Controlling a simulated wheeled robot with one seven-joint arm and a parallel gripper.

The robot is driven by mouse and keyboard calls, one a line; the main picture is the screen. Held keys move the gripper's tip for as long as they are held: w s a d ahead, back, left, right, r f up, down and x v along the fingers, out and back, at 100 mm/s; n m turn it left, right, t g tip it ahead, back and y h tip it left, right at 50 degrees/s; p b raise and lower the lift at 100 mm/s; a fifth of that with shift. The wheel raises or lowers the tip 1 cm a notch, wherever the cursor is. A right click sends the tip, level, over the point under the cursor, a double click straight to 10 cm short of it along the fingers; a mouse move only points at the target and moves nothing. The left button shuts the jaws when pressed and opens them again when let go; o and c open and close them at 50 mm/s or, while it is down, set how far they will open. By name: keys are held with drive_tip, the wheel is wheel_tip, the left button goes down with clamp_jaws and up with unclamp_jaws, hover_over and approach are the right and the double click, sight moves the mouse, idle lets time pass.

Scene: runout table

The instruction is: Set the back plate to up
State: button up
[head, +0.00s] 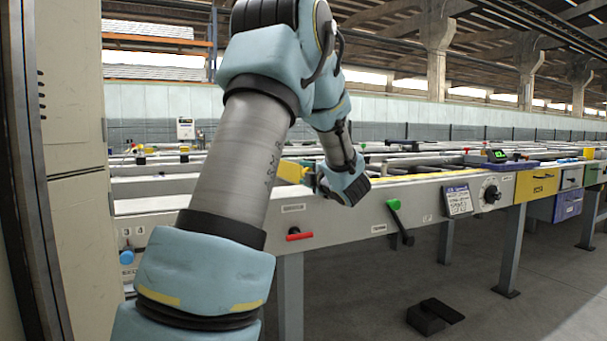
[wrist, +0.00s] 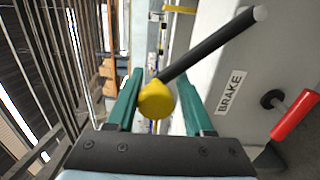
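In the wrist view a yellow knob (wrist: 157,99) sits on the end of a black lever shaft (wrist: 213,45). My gripper (wrist: 161,85) has its two green fingers apart, one on each side of the knob in the picture. I cannot tell whether either finger touches it. In the head view my gripper is mostly hidden by my arm, beside a yellow piece (head: 292,172) at the table's front edge. I cannot tell whether that piece is the same knob. No part is readable as the back plate.
A red handle (wrist: 296,115) sticks out near a BRAKE label (wrist: 231,92); a red handle (head: 300,236) also shows in the head view. A black block (head: 434,316) lies on the floor.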

drive_tip(key=o, duration=0.3)
drive_tip(key=shift+a, duration=0.1)
drive_tip(key=shift+r, duration=0.1)
drive_tip(key=v, duration=1)
drive_tip(key=shift+s, duration=0.35)
